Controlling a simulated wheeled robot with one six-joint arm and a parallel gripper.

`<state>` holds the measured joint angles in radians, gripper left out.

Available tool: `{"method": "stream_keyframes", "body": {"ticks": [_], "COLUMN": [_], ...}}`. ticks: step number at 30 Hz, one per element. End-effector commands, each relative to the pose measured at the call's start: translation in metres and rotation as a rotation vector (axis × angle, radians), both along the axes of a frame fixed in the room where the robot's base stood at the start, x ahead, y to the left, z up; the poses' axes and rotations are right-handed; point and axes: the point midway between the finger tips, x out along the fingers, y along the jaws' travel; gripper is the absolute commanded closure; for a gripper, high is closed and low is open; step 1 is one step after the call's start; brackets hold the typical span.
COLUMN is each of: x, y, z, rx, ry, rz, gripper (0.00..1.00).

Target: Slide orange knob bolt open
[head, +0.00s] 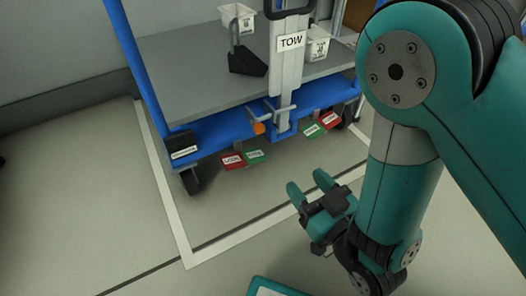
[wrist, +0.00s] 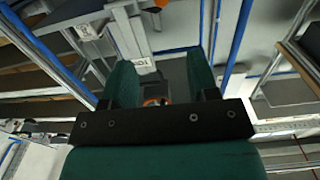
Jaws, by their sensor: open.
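The orange knob (head: 259,128) shows on the front blue beam of the cart, just left of the upright tow post. A grey metal bar (head: 266,113) runs close above it. My gripper (head: 308,184) is open and empty, with its two teal fingers apart. In the head view it is below and right of the knob, clear of the cart. In the wrist view the fingers of my gripper (wrist: 160,72) point at a blue and grey frame. A small orange patch (wrist: 156,102) shows low between them, partly hidden by the gripper body; I cannot tell whether it is the knob.
The blue cart (head: 215,142) has a grey deck and a post with a TOW sign (head: 291,41). Red and green tags (head: 232,161) hang under the beam on both sides. A black wedge (head: 246,62) and white bins (head: 238,18) sit on the deck. Floor before the cart is clear.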

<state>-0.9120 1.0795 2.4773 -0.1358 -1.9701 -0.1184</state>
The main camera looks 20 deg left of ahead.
Motion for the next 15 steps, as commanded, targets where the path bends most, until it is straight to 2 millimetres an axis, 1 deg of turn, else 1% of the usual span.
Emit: {"method": "stream_keyframes", "body": {"ticks": [1,2,9,15], "x": [-0.002,-0.003,0.003,0.011], "y": [0.000,0.000,0.008,0.017], "z": [-0.008,-0.008,0.000,0.000], "rx": [0.006,0.007,0.011,0.011], "ry": [-0.009,-0.013,-0.018,-0.017], "rz": [0.004,0.005,0.005,0.005], "gripper": [0.46,0.46,0.46,0.46]}}
